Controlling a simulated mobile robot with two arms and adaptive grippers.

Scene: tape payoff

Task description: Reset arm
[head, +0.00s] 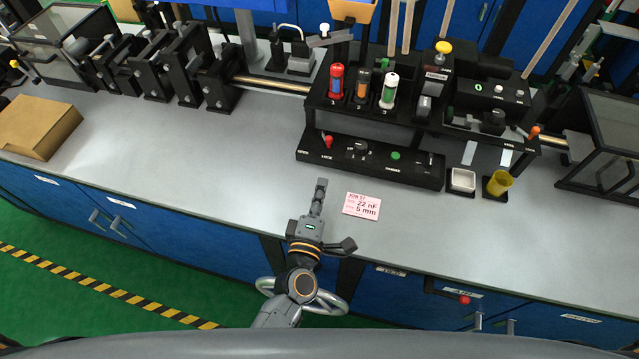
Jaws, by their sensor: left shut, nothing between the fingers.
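My left gripper (320,188) is over the front part of the grey bench, pointing toward the black control panel. Its fingers are shut with nothing between them. It is apart from the panel and just left of a pink card (361,205) that reads 22 nF, 5 mm. My left arm comes up from the bottom middle of the head view. My right gripper is not in view.
The black control panel (370,163) has a red lever and a green button. Behind it stand numbered red, orange and green-white cylinders (389,90). A white tray (462,181) and yellow cup (499,183) are right. A cardboard box (38,125) lies left. Bench between is clear.

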